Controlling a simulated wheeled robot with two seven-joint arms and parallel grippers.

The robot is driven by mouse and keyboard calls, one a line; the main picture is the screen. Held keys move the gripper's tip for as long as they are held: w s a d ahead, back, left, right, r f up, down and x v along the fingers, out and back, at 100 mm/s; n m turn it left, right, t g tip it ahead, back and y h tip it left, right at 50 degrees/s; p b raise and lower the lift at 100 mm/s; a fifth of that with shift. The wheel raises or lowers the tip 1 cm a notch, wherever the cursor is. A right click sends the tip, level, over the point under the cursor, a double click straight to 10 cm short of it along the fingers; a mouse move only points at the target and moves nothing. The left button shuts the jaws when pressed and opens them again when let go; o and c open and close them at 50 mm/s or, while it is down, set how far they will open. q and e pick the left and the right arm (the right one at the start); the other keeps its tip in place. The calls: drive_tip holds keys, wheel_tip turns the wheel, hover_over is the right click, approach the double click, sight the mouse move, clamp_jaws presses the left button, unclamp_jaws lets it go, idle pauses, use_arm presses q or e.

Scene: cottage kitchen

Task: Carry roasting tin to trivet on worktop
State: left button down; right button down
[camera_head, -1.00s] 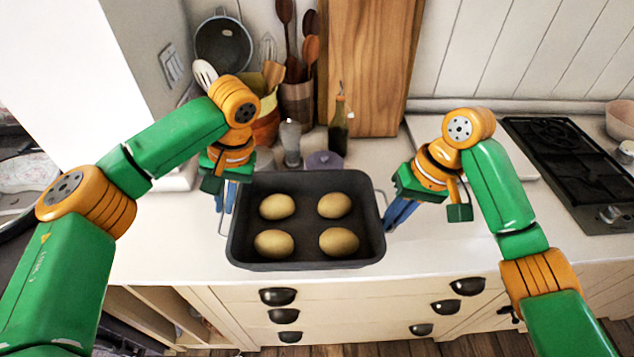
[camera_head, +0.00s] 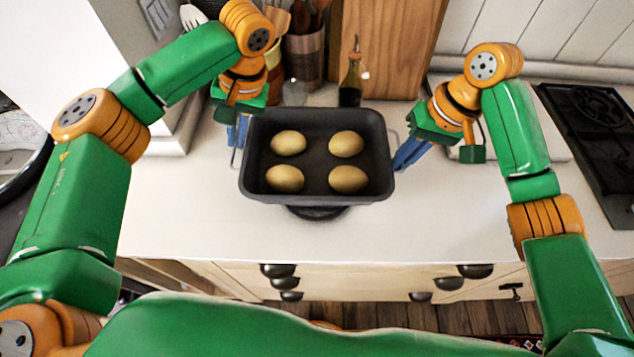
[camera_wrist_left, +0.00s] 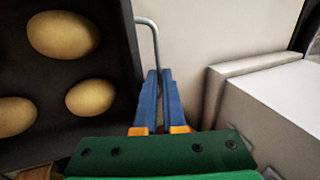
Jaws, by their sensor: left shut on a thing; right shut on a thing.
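The dark roasting tin (camera_head: 316,190) holds several potato-like oval things (camera_head: 346,144) and looks level over the worktop. My left gripper (camera_head: 236,142) is shut on the tin's left wire handle, which also shows in the left wrist view (camera_wrist_left: 152,40) running between the blue fingers (camera_wrist_left: 160,85). My right gripper (camera_head: 400,160) is shut on the right handle. A dark round trivet (camera_head: 318,213) shows from under the tin's front edge; the tin hides most of it. I cannot tell whether the tin touches it.
An oil bottle (camera_head: 351,80), a wooden board (camera_head: 390,45) and a utensil pot (camera_head: 304,55) stand behind the tin. A black hob (camera_head: 597,125) is at the right. The white worktop (camera_head: 200,205) is clear in front and to the left, with drawers below its front edge.

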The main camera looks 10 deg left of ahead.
drive_tip(key=shift+w+f, duration=0.4)
drive_tip(key=shift+f, duration=0.2)
use_arm(q)
wheel_tip(320, 180, down, 3)
drive_tip(key=shift+w+f, duration=0.15)
drive_tip(key=shift+f, duration=0.05)
use_arm(e)
drive_tip(key=shift+s+f, duration=0.25)
drive_tip(key=shift+f, duration=0.9)
use_arm(q)
drive_tip(key=c, duration=1)
unclamp_jaws()
use_arm(e)
drive_tip(key=c, duration=1)
unclamp_jaws()
drive_tip(key=shift+s, duration=0.1)
